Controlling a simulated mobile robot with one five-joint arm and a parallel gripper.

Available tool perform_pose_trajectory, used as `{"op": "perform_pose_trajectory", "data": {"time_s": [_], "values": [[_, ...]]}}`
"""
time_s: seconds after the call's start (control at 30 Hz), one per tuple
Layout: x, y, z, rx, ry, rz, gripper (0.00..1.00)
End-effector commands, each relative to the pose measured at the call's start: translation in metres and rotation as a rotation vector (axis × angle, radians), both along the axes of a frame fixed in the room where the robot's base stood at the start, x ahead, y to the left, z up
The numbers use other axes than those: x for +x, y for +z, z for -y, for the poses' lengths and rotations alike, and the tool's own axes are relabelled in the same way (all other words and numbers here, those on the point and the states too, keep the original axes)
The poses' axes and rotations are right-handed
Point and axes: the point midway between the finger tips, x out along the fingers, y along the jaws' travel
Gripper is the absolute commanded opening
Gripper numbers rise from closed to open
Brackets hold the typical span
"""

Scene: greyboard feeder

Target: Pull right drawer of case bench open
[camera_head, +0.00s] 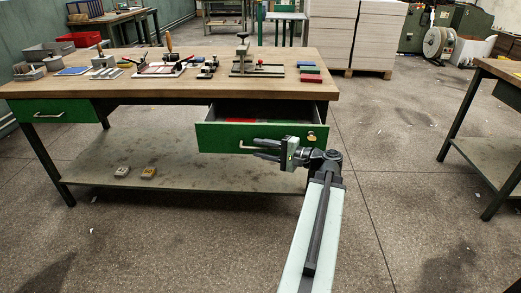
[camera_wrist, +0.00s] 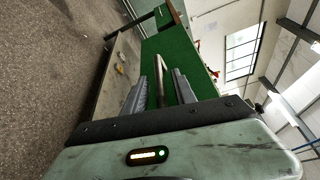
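The bench (camera_head: 200,88) has a wooden top and two green-fronted drawers. Its right drawer (camera_head: 215,138) is pulled out, with part of its inside showing. My gripper (camera_head: 256,148) is at the drawer front, reaching in from the right. In the wrist view the drawer's bar handle (camera_wrist: 159,68) stands between the two fingers of my gripper (camera_wrist: 160,88). A gap shows on each side of the bar, so the fingers look open around it. In the head view the fingers hide part of the handle.
The left drawer (camera_head: 55,111) is closed. Tools and fixtures stand on the benchtop. Two small blocks (camera_head: 148,173) lie on the lower shelf (camera_head: 190,178). Another table (camera_head: 490,75) stands at the right, with open floor (camera_head: 390,190) between it and the bench.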

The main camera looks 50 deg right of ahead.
Motion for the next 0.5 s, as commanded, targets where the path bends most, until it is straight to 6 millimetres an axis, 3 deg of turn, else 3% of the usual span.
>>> {"op": "perform_pose_trajectory", "data": {"time_s": [0.33,0.5], "values": [[-0.058,0.005,0.018,0.0,-0.003,0.0,0.33],[-0.074,0.006,0.022,0.0,-0.001,0.0,0.33]]}}
